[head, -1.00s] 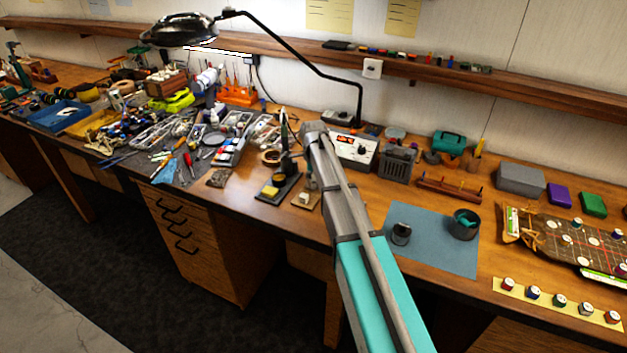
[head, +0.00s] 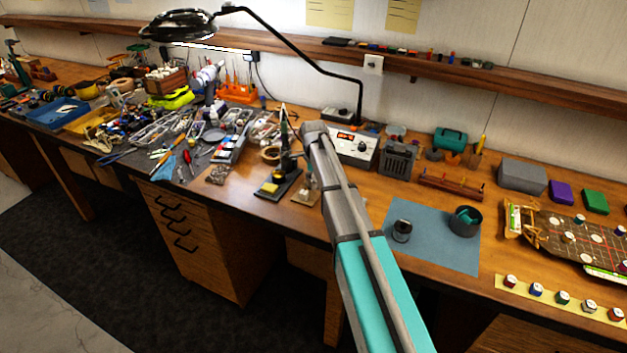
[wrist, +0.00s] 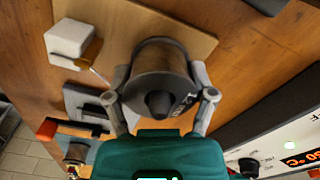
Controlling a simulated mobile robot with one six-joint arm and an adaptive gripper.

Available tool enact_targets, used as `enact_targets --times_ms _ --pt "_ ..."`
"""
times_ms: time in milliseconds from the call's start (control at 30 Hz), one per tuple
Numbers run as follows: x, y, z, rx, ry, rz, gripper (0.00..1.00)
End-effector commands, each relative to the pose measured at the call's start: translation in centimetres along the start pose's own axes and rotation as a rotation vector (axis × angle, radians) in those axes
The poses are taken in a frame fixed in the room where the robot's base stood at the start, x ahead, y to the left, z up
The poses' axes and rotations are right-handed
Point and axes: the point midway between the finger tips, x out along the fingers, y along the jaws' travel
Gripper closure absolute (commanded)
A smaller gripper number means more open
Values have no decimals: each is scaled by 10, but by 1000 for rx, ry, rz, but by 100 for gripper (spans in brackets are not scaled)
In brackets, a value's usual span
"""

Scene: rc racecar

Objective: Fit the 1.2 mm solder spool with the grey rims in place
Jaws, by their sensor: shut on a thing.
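In the wrist view my gripper (wrist: 161,94) is shut around a dark grey spool (wrist: 154,62), one finger on each side. The spool's round rim faces the camera, with partly readable pale marking and a dark knob at its centre. A light wooden board (wrist: 190,35) lies behind the spool, with a white block (wrist: 70,42) at its left. I cannot tell whether the spool touches the board or whether a post runs through it. In the head view the same small wooden board (head: 305,196) shows beside my arm; my arm hides the gripper and spool.
A soldering station (head: 352,148) with a lit red display stands right of my arm. The iron stand with yellow sponge (head: 275,186) is to the left. A blue mat (head: 440,255) with a dark cup (head: 465,221) lies to the right. A lamp arm (head: 300,62) spans above.

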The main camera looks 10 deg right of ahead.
Motion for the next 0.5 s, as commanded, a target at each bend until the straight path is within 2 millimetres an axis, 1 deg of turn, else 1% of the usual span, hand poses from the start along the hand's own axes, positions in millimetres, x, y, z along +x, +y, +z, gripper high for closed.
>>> enact_targets --times_ms 33,167,500 --pt "0 0 0 0 0 0 24" --pt "0 0 0 0 0 0 0" --pt "0 0 0 0 0 0 0"
